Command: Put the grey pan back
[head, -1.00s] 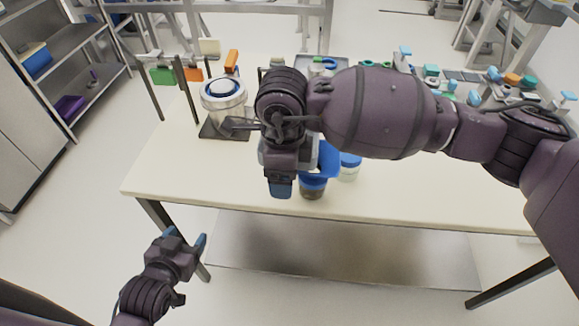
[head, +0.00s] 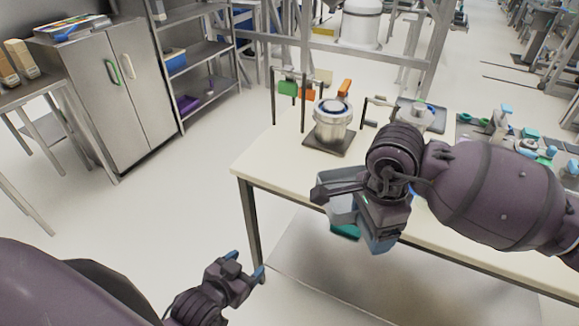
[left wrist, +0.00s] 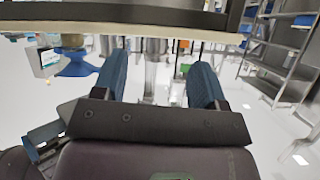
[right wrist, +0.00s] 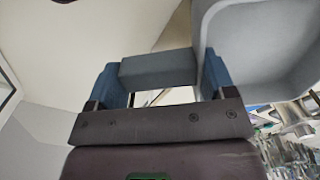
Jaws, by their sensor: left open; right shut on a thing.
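The grey pan (head: 342,209) is held up by my right gripper (head: 379,238) over the front edge of the table in the head view. Part of it is hidden behind that gripper and arm. In the right wrist view the gripper (right wrist: 161,82) is shut on the pan's short grey handle (right wrist: 157,69), and the pan's hollow body (right wrist: 272,48) lies to the upper right. My left gripper (head: 245,265) is open and empty, low in front of the table. In the left wrist view its blue fingers (left wrist: 160,78) are spread with nothing between them.
The cream table (head: 268,164) carries a metal pot on a dark plate (head: 333,122), a frame with green and orange pieces, and several small items. A steel cabinet (head: 115,85) and shelf rack (head: 196,62) stand at left. Floor between is clear.

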